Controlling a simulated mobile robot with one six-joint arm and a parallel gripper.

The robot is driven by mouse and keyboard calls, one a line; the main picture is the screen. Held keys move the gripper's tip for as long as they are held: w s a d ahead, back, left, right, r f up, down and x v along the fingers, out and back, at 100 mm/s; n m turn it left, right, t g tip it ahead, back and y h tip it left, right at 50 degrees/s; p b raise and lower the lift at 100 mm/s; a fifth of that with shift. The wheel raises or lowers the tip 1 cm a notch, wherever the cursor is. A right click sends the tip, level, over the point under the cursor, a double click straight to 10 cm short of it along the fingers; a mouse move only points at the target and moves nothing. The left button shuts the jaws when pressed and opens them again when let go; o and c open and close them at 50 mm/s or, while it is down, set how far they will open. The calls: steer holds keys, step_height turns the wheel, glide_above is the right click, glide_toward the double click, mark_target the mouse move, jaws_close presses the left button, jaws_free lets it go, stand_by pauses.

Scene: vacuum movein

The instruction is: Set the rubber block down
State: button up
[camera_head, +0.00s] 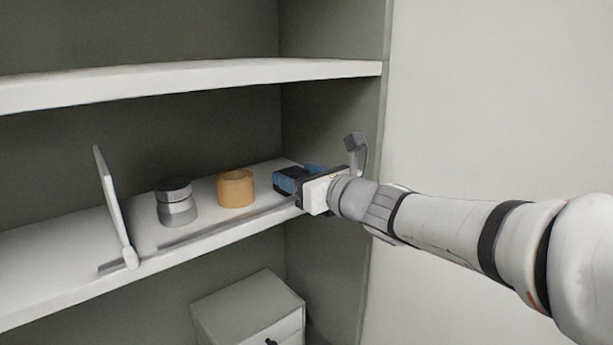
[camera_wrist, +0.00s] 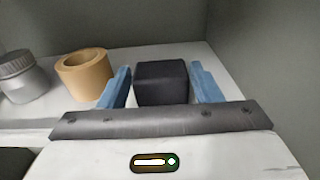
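The rubber block (camera_wrist: 162,82), a dark cube, sits on the shelf board between the two blue fingers of my gripper (camera_wrist: 161,84) in the wrist view. A narrow gap shows on each side of the block, so the fingers look open and apart from it. In the head view my gripper (camera_head: 297,178) reaches in over the right end of the middle shelf (camera_head: 85,262). There the block is mostly hidden by the fingers, and its underside is hidden in both views.
A roll of tan tape (camera_head: 235,188) stands just left of my gripper. A grey-lidded jar (camera_head: 176,203) and an upright white divider (camera_head: 115,205) stand further left. The cabinet's right wall (camera_head: 335,125) is close on the right. An upper shelf (camera_head: 190,80) runs above.

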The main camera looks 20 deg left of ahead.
steer(key=o, duration=0.4)
steer(key=shift+c, duration=0.2)
steer(key=shift+d+r, duration=0.1)
steer(key=shift+r, duration=0.2)
steer(key=f+b+v, duration=0.1)
steer(key=b+v, duration=0.1)
steer(key=v, duration=1)
steer(key=s+d+f+n+g+h, duration=0.1)
steer(key=s+d+f+n+h, duration=0.3)
steer(key=d+f+n, duration=0.4)
steer(key=s+d+f+n+g+h, duration=0.2)
steer(key=s+d+f+n+h, duration=0.2)
steer(key=d, duration=0.7)
steer(key=s+d+f+n+g+h, duration=0.1)
steer(key=s+d+f+n+h, duration=0.3)
steer(key=d+f+n+h, duration=0.3)
step_height(320, 180, down, 5)
steer(key=d+n, duration=0.3)
steer(key=n, duration=0.1)
steer(key=shift+s+n+h, duration=0.15)
steer(key=shift+n+h, duration=0.15)
